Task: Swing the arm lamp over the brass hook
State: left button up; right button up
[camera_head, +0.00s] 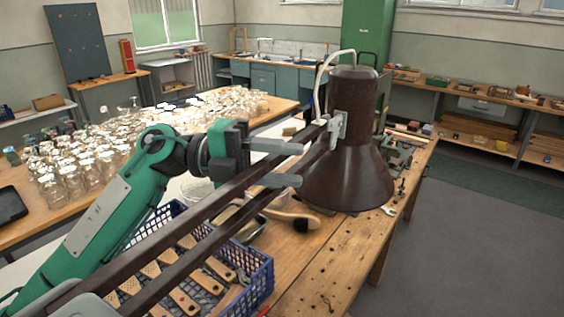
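The arm lamp has a dark brown shade (346,165), which hangs over the right part of the workbench. Its two parallel dark arm bars (190,224) run from the lower left up to the shade bracket. My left gripper (292,164) is at the upper part of these bars, close to the shade. Its two grey fingers stand apart, one above the other, and overlap the bars in the picture. I cannot tell whether they touch the bars. I cannot make out the brass hook. My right gripper is not in view.
A blue crate (262,284) with several wooden brush bodies stands under the lamp arm. A brush (292,221) and small tools lie on the wooden workbench (335,265). Many glass jars (75,178) cover the table at left. Open floor lies at right.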

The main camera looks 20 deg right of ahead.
pick_arm(q)
jog(key=shift+w+a, duration=0.1)
jog(key=shift+a, duration=0.05)
jog(key=shift+w+a+b, duration=0.25)
jog(key=shift+a+b, duration=0.05)
jog(key=b+v, duration=0.3)
jog(key=v, duration=0.9)
jog(key=shift+w+a+b, duration=0.15)
jog(key=shift+a+b, duration=0.2)
jog(key=shift+b, duration=0.05)
jog(key=shift+r, duration=0.15)
